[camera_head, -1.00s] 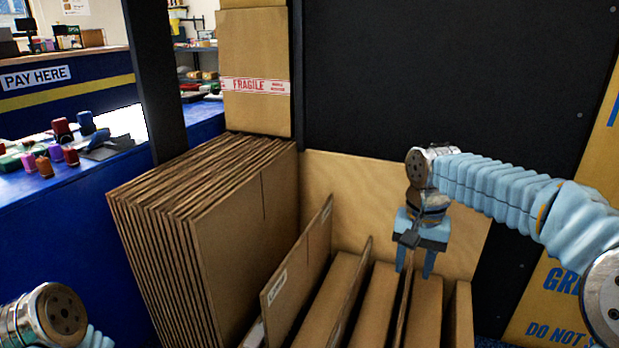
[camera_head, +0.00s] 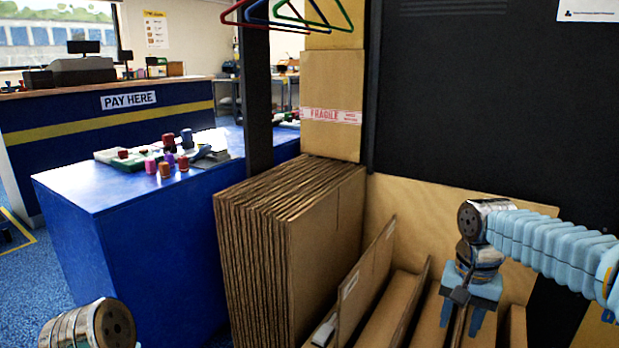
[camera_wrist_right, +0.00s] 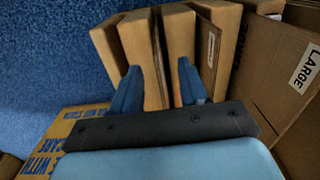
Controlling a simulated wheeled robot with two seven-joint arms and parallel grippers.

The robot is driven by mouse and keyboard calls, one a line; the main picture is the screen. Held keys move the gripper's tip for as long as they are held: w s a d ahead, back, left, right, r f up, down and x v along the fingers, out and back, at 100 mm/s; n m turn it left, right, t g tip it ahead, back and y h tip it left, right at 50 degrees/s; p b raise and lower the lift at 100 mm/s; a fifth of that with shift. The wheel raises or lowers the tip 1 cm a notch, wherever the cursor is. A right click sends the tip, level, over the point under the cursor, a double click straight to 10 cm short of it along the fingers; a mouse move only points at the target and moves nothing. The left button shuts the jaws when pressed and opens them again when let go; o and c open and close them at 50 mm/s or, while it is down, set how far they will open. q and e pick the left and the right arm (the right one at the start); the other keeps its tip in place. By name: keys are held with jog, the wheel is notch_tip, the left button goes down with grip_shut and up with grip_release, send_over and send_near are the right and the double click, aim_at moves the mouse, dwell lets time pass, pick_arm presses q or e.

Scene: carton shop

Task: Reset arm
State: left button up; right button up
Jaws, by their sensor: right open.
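My right arm comes in from the right in the head view, in a light blue sleeve. Its gripper (camera_head: 462,318) points down over the slotted cardboard at the lower right. In the right wrist view the gripper (camera_wrist_right: 157,88) has its two blue fingers apart, with nothing held between them. The upright cardboard pieces (camera_wrist_right: 180,50) show beyond the fingers. Of my left arm only a round metal joint shows at the lower left of the head view; its gripper is out of the frame.
A thick stack of flat cartons (camera_head: 325,255) stands left of the slots. A FRAGILE box (camera_head: 331,85) is behind it. A blue counter (camera_head: 110,195) with small colored items stands at left. A black panel (camera_head: 470,100) closes the back. Blue floor (camera_head: 35,265) is open at far left.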

jog(key=a+f+n+y+p, duration=0.1)
jog(key=a+f+n+p, duration=0.15)
jog(key=a+f, duration=0.45)
jog(key=a+f+n+y+p, duration=0.1)
jog(key=a+f+y+p, duration=0.15)
jog(key=f, duration=0.75)
jog(key=s+a+f+p, duration=0.2)
jog(key=s+a+f, duration=0.1)
jog(key=s+f, duration=0.3)
jog(key=s+a+f+p, duration=0.3)
jog(key=s+f, duration=0.4)
jog(key=s, duration=0.3)
jog(key=shift+a+f+n+t, duration=0.2)
jog(key=shift+a+n+t, duration=0.1)
jog(key=shift+n+t, duration=0.1)
jog(key=shift+w+y, duration=0.1)
jog(key=shift+y, duration=0.15)
